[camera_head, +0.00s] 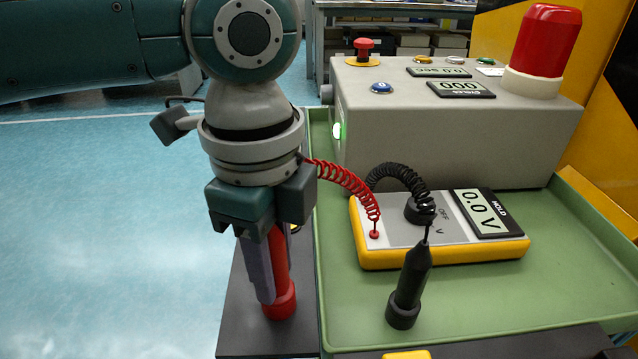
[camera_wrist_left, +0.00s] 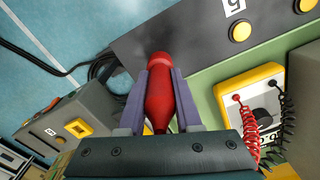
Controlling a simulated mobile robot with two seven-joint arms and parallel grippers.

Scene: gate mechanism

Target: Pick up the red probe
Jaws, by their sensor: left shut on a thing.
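The red probe (camera_head: 279,300) stands upright at the left edge of the green tray, over a dark panel. My left gripper (camera_head: 266,285) comes down on it from above and is shut on it; the fingers hide part of its body. In the left wrist view the probe (camera_wrist_left: 159,95) sits between the two purple-grey fingers (camera_wrist_left: 160,95). A red coiled cable (camera_head: 345,182) runs from behind my gripper to the yellow multimeter (camera_head: 400,258), which reads 0.0 V. My right gripper is not in view.
A black probe (camera_head: 408,290) stands in front of the multimeter, tied to it by a black coiled cable (camera_head: 400,172). Behind is a grey box (camera_head: 450,135) with buttons and a red beacon (camera_head: 546,40). The green tray (camera_head: 590,260) is bare at right.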

